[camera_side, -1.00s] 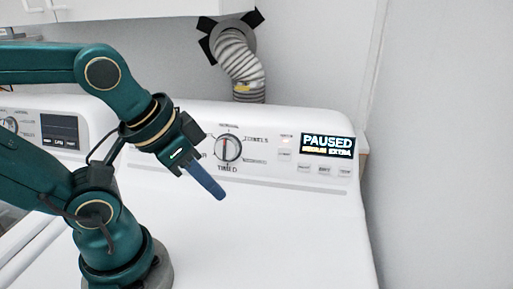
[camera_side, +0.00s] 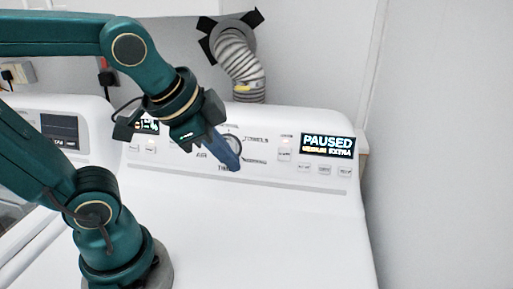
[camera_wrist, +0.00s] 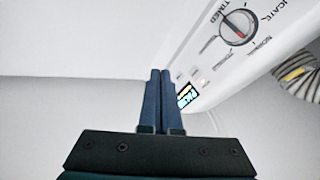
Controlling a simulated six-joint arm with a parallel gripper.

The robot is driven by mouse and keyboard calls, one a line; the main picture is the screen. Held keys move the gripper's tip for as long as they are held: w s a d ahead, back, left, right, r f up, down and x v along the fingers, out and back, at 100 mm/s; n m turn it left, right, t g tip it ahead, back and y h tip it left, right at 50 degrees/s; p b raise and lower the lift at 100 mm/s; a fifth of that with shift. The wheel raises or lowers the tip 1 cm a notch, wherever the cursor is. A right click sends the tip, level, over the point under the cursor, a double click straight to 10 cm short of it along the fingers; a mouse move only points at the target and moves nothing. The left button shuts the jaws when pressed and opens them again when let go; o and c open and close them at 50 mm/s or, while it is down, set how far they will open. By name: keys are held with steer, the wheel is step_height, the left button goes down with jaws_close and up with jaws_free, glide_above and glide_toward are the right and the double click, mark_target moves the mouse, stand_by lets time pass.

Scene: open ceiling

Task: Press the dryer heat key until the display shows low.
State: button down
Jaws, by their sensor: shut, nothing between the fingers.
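The dryer display (camera_side: 327,146) at the right of the panel reads "PAUSED", with "MEDIUM" and "EXTRA" in smaller letters below. A row of small keys (camera_side: 324,170) sits under the display; their labels are too small to read surely, so I cannot tell which one is the heat key. My gripper (camera_side: 235,168) is shut and empty, its blue fingers in front of the dial (camera_side: 233,143) and partly hiding it. It is left of the keys and apart from them. In the wrist view the shut fingers (camera_wrist: 160,72) point toward the panel, with the display (camera_wrist: 187,95) just right of them.
The white dryer top (camera_side: 270,235) is clear. A second machine with a dark display (camera_side: 60,128) stands at the left. A silver duct (camera_side: 240,62) rises behind the panel. A bare wall (camera_side: 440,150) is at the right.

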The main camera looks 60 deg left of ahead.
mark_target(304, 167)
steer(key=w+d+f+m+g, duration=0.1)
steer(key=w+d+f+m, duration=0.1)
steer(key=w+m, duration=0.3)
steer(key=w+d+f+m+y, duration=0.1)
steer(key=w+d+f+m, duration=0.2)
steer(key=w+m, duration=0.3)
steer(key=shift+w+f+g, duration=0.2)
steer(key=shift+f+g, duration=0.2)
steer(key=shift+f, duration=0.2)
steer(key=w+a+f, duration=0.3)
steer(key=w+a, duration=0.2)
steer(key=shift+w+a, duration=0.35)
steer(key=shift+w, duration=0.05)
steer(key=shift+w, duration=0.1)
stand_by(1.6)
steer(key=shift+w+a+f, duration=0.15)
steer(key=shift+w+a, duration=0.05)
steer(key=shift+a, duration=0.05)
